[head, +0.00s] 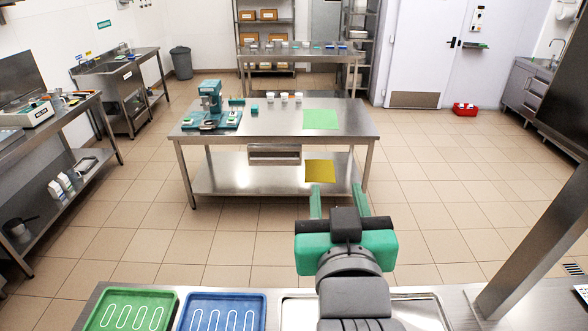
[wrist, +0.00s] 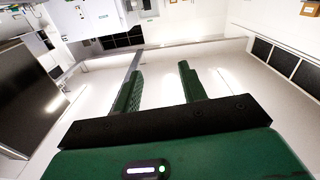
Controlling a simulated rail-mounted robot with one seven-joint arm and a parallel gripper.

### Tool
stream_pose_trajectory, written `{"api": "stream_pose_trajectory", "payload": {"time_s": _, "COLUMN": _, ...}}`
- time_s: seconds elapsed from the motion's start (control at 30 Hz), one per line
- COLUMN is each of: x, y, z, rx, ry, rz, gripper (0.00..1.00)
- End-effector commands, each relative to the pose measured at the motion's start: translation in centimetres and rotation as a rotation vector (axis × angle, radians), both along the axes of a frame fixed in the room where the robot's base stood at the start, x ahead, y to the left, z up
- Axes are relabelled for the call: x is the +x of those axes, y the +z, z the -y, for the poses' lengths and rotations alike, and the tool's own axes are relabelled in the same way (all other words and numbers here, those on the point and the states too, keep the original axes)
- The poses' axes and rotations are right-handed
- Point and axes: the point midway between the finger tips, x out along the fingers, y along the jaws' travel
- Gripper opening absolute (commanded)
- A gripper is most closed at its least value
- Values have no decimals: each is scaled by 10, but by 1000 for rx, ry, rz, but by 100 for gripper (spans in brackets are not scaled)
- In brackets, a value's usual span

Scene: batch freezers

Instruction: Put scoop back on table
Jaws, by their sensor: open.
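I cannot make out a scoop for certain in either view. My gripper (head: 338,196) is open, with nothing between its fingers. It is above the near steel counter's far edge and points toward the middle steel table (head: 345,140). The wrist view shows the two green fingers (wrist: 161,75) spread apart with only pale background between them. The middle table carries a green mat (head: 321,119) at its right part and a teal machine (head: 210,98) at its left. Several small white tubs (head: 284,97) stand along its back.
A green tray (head: 130,312) and a blue tray (head: 222,313) lie on the near counter, with a steel pan (head: 420,312) partly behind my arm. A steel post (head: 530,240) rises at right. A yellow mat (head: 320,171) lies on the middle table's lower shelf. Tiled floor is clear between.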

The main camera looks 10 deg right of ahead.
Motion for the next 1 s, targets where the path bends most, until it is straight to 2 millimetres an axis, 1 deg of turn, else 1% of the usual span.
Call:
{"api": "stream_pose_trajectory", "payload": {"time_s": 0.03, "x": -19, "y": 36, "z": -35, "rx": -7, "ry": 50, "rz": 130, "gripper": 42}}
{"api": "stream_pose_trajectory", "payload": {"time_s": 0.07, "x": -33, "y": 57, "z": -52, "rx": -9, "ry": 75, "rz": 209, "gripper": 42}}
{"api": "stream_pose_trajectory", "payload": {"time_s": 0.1, "x": -53, "y": 80, "z": -71, "rx": -8, "ry": 106, "rz": 302, "gripper": 42}}
{"api": "stream_pose_trajectory", "payload": {"time_s": 0.2, "x": -97, "y": 122, "z": -104, "rx": 1, "ry": 164, "rz": 482, "gripper": 42}}
{"api": "stream_pose_trajectory", "payload": {"time_s": 0.3, "x": -124, "y": 143, "z": -118, "rx": 9, "ry": 193, "rz": 579, "gripper": 42}}
{"api": "stream_pose_trajectory", "payload": {"time_s": 0.4, "x": -133, "y": 149, "z": -122, "rx": 13, "ry": 201, "rz": 610, "gripper": 42}}
{"api": "stream_pose_trajectory", "payload": {"time_s": 0.6, "x": -132, "y": 149, "z": -121, "rx": 12, "ry": 201, "rz": 609, "gripper": 42}}
{"api": "stream_pose_trajectory", "payload": {"time_s": 0.67, "x": -132, "y": 154, "z": -121, "rx": 13, "ry": 201, "rz": 608, "gripper": 42}}
{"api": "stream_pose_trajectory", "payload": {"time_s": 0.77, "x": -132, "y": 177, "z": -122, "rx": 17, "ry": 204, "rz": 607, "gripper": 42}}
{"api": "stream_pose_trajectory", "payload": {"time_s": 0.9, "x": -132, "y": 225, "z": -123, "rx": 32, "ry": 212, "rz": 607, "gripper": 42}}
{"api": "stream_pose_trajectory", "payload": {"time_s": 0.97, "x": -132, "y": 238, "z": -123, "rx": 37, "ry": 215, "rz": 608, "gripper": 42}}
{"api": "stream_pose_trajectory", "payload": {"time_s": 1.0, "x": -132, "y": 239, "z": -123, "rx": 39, "ry": 216, "rz": 607, "gripper": 42}}
